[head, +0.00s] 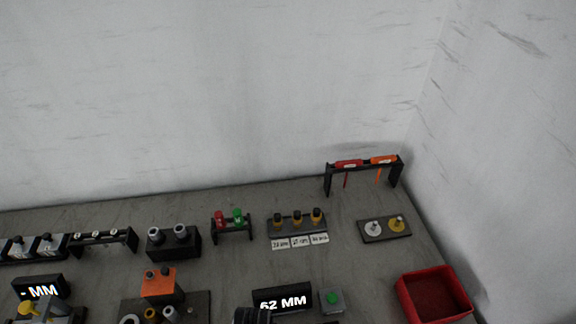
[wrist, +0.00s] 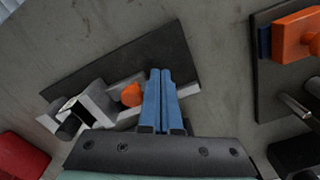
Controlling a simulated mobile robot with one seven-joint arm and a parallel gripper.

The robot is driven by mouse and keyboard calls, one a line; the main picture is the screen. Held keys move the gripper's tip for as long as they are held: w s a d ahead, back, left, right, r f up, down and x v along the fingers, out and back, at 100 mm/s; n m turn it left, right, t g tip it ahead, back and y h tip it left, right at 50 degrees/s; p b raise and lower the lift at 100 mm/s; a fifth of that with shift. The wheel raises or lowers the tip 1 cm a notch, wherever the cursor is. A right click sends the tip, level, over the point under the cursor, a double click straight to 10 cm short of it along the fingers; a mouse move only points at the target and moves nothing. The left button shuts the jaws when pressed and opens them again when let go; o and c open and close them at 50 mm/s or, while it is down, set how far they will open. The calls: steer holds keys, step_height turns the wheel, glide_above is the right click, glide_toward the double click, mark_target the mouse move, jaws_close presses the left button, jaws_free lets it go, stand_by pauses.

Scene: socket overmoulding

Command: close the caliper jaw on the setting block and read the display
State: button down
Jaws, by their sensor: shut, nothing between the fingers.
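In the wrist view, a dark base plate (wrist: 165,45) carries pale metal jaw-like pieces (wrist: 100,98) with an orange knob (wrist: 131,95), which look like the caliper. Which piece is the setting block, I cannot tell. My gripper (wrist: 158,72) is shut and empty. Its blue fingers are right beside the orange knob and overlap the metal pieces in the picture; contact cannot be told. In the head view, one display (head: 283,300) reads "62 MM" and another display (head: 40,291) at the left reads "- MM". The caliper is not clearly visible there.
A green button box (head: 332,299) stands beside the "62 MM" display. A red bin (head: 465,303) is at the right. An orange block (head: 158,281) sits on a fixture to the left. Small racks line the back, near the wall, with a screwdriver rack (head: 328,178) at the right.

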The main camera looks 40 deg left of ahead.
steer(key=shift+w+d, duration=1.4)
steer(key=shift+w, duration=0.3)
stand_by(1.2)
steer(key=shift+s+a+r+p, duration=0.1)
steer(key=shift+s+a+p, duration=0.05)
steer(key=shift+p, duration=0.15)
steer(key=shift+s+a, duration=0.2)
steer(key=shift+s, duration=0.1)
steer(key=shift+s+a+r+p, duration=0.1)
steer(key=shift+r+p, duration=0.05)
steer(key=shift+p, duration=0.25)
step_height(320, 180, up, 8)
steer(key=p, duration=0.8)
steer(key=shift+f, duration=0.2)
